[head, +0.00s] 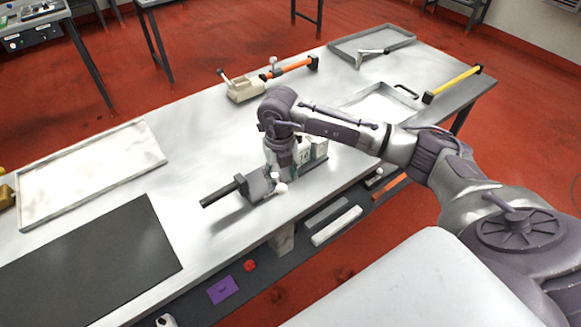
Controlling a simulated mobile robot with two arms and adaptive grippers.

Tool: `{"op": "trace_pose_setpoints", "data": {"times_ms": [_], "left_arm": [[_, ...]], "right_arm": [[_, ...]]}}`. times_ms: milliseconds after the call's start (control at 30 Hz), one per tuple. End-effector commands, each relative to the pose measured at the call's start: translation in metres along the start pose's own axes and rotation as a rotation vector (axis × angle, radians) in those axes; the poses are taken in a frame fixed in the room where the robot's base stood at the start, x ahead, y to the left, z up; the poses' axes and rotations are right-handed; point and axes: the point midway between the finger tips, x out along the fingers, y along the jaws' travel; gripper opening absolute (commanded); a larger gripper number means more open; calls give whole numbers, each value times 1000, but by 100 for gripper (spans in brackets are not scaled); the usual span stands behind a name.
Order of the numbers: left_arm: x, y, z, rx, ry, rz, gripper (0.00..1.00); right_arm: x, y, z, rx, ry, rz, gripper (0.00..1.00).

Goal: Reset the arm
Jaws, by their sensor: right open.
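My right arm reaches in from the right over the metal table. Its wrist bends down, and my right gripper (279,183) is low over the table near the front edge. The gripper is open, but its fingers are small and partly merge with things around it. A grey tool with a black handle (223,192) lies just left of it; I cannot tell whether they touch. Small white and green boxes (312,147) stand right behind the wrist, partly hidden by my arm. My left gripper is not in view.
A white tray (66,200) and a black mat (95,250) cover the table's left end. A beige holder (244,90) and orange-handled tool (291,69) lie at the back. A grey tray (345,47) and yellow bar (453,84) are right. A lower shelf holds a purple card (222,289).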

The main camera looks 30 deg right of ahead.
Motion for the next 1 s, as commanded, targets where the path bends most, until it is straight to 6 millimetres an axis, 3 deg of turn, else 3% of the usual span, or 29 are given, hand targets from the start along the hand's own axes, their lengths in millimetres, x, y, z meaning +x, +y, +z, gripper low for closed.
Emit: {"op": "trace_pose_setpoints", "data": {"times_ms": [33, 200, 733, 867, 967, 1000], "left_arm": [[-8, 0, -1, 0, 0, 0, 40], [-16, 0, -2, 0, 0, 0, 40], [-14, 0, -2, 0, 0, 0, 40], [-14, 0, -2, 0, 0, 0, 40], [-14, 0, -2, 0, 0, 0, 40], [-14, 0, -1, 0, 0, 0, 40]], "right_arm": [[-11, 0, 0, 0, -1, 0, 54], [-24, 0, 0, -1, -1, 0, 54], [-21, 3, -1, -5, 1, 11, 54], [-14, 37, -15, -55, 17, 141, 54], [-14, 93, -39, -117, 35, 369, 54], [-18, 120, -51, -137, 44, 487, 54]]}}
